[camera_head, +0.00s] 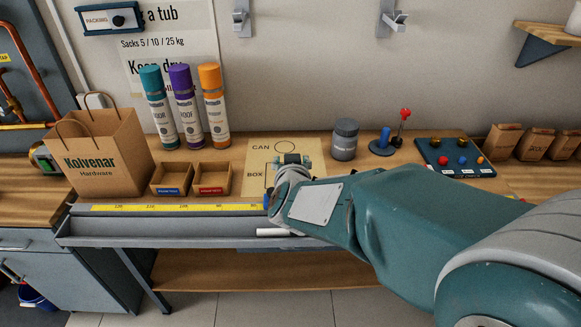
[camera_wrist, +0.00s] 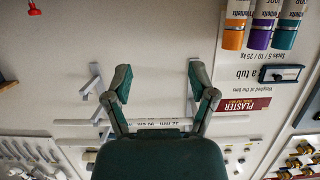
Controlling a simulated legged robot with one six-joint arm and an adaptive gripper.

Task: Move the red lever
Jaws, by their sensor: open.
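The red lever (camera_head: 404,114) stands upright on the bench, right of the middle in the head view. It has a red knob on a thin stem, beside a blue upright part (camera_head: 385,137) on a dark round base. My gripper (camera_head: 292,159) is left of the lever and apart from it, over the bench near the marked board. In the wrist view my gripper (camera_wrist: 160,84) has its two fingers spread wide, with nothing between them but the wall behind.
A grey can (camera_head: 344,139) stands between my gripper and the lever. A dark panel with coloured knobs (camera_head: 455,157) lies right of the lever. Three spray cans (camera_head: 184,106), small bins (camera_head: 212,179) and a paper bag (camera_head: 99,150) are on the left. A grey tray (camera_head: 160,229) runs along the front.

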